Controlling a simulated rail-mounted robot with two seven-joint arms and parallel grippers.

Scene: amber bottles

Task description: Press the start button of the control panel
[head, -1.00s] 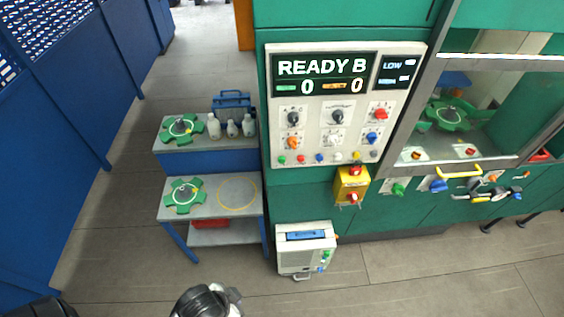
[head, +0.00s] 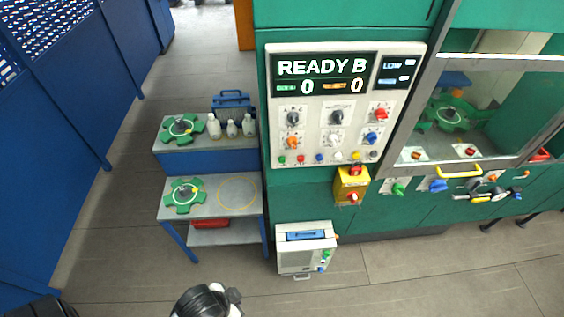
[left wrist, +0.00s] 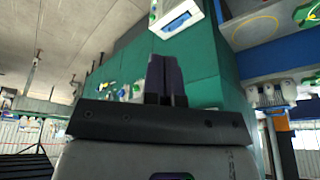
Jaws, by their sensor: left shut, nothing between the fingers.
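The control panel (head: 345,105) is a pale board on the green cabinet. Its display (head: 321,77) reads "READY B" above two zeros. Below are several coloured knobs and a bottom row of small buttons, with a green button (head: 282,160) at the left end. Labels are too small to read, so I cannot tell which is the start button. My left gripper (left wrist: 166,80) shows in the left wrist view, its dark fingers shut together and empty, clear of the panel. Its fingers do not show in the head view. My right gripper is not in view.
A yellow box with red knobs (head: 351,184) sits below the panel. A white case (head: 306,248) stands on the floor beneath. A two-level bench (head: 233,196) with green fixtures stands left. A glazed bay (head: 490,110) is at right. The floor in front is open.

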